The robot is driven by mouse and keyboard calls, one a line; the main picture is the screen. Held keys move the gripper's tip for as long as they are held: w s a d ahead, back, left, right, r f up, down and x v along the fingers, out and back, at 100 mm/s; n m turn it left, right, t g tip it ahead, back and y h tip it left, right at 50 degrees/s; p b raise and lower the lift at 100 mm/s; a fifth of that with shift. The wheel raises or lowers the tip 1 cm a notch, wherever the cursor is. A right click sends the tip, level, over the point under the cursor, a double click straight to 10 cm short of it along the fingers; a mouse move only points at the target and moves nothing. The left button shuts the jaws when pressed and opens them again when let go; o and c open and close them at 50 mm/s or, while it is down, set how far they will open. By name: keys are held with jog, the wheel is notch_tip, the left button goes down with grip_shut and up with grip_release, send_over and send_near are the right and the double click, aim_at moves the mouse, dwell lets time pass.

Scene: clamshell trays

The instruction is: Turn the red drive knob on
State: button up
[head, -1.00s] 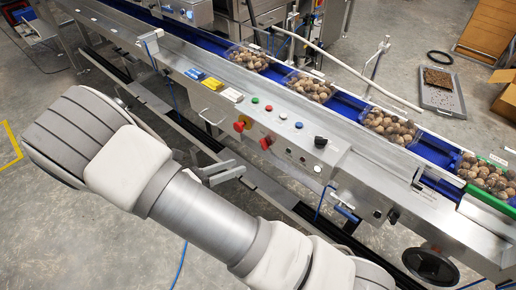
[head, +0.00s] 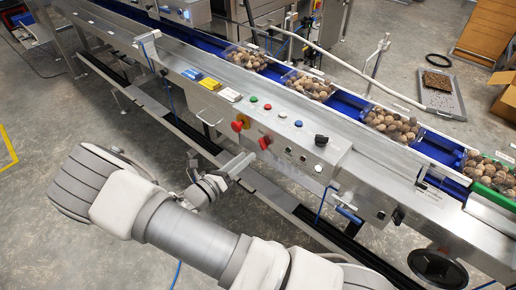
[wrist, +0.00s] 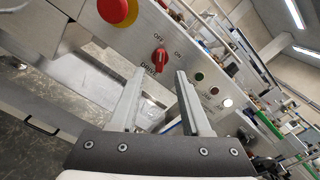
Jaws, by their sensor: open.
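The red drive knob (head: 264,142) is on the front face of the steel control panel. In the wrist view the red knob (wrist: 160,58) sits by the labels OFF, ON and DRIVE; its grip seems to point near OFF. My gripper (wrist: 160,74) is open and empty, its two fingers apart, with the knob showing just beyond and between the fingertips. In the head view my gripper (head: 243,163) is below and left of the knob, apart from it.
A red emergency stop on a yellow base (head: 239,123) sits left of the knob and also shows in the wrist view (wrist: 118,10). Dark selectors and small lights lie to the right. Coloured buttons (head: 268,107) are on the top. Clamshell trays (head: 310,86) line the blue conveyor behind.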

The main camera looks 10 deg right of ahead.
aim_at(260, 145)
jog(key=b+x, duration=0.1)
jog(key=x, duration=0.5)
jog(key=shift+w+d, duration=0.25)
jog(key=shift+d, duration=0.05)
grip_shut()
